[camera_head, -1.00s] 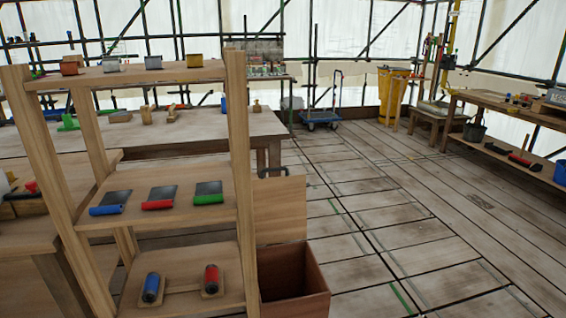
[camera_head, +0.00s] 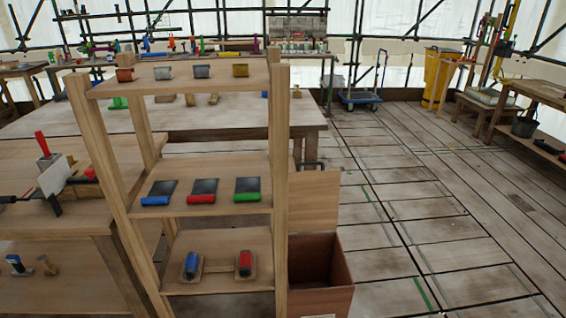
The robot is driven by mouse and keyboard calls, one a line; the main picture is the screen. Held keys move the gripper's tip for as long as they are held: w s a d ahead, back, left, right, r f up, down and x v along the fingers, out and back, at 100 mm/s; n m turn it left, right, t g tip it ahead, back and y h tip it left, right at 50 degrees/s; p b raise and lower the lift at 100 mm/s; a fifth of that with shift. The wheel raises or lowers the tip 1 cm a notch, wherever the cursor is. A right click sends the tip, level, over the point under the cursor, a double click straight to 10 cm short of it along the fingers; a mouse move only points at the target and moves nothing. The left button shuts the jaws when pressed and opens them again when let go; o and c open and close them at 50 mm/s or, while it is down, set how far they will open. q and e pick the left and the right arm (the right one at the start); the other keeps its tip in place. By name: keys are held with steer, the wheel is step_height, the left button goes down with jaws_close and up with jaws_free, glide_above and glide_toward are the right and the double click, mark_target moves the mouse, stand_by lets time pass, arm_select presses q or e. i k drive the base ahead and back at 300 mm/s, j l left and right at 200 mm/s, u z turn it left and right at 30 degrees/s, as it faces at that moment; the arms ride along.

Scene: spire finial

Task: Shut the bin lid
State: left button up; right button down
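A brown wooden bin (camera_head: 345,273) stands on the plank floor, just right of the wooden shelf rack. Its lid (camera_head: 314,199) is raised and stands upright at the back of the bin. The dark inside of the bin shows. The rack's right post hides the left part of the bin, and the bottom of the picture cuts off its front. A dark handle shows at the lid's top edge. Neither of my grippers is in view.
The shelf rack (camera_head: 279,200) holds scrapers and rollers. Workbenches stand left and behind it. A blue trolley (camera_head: 361,97) and a yellow bin (camera_head: 439,78) stand at the back. The floor (camera_head: 430,215) right of the brown bin is clear.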

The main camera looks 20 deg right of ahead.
mark_target(314, 196)
steer(key=i+l+u, duration=0.25)
steer(key=l+u, duration=0.2)
steer(key=l, duration=0.7)
steer(key=l+u, duration=0.5)
steer(key=l, duration=0.65)
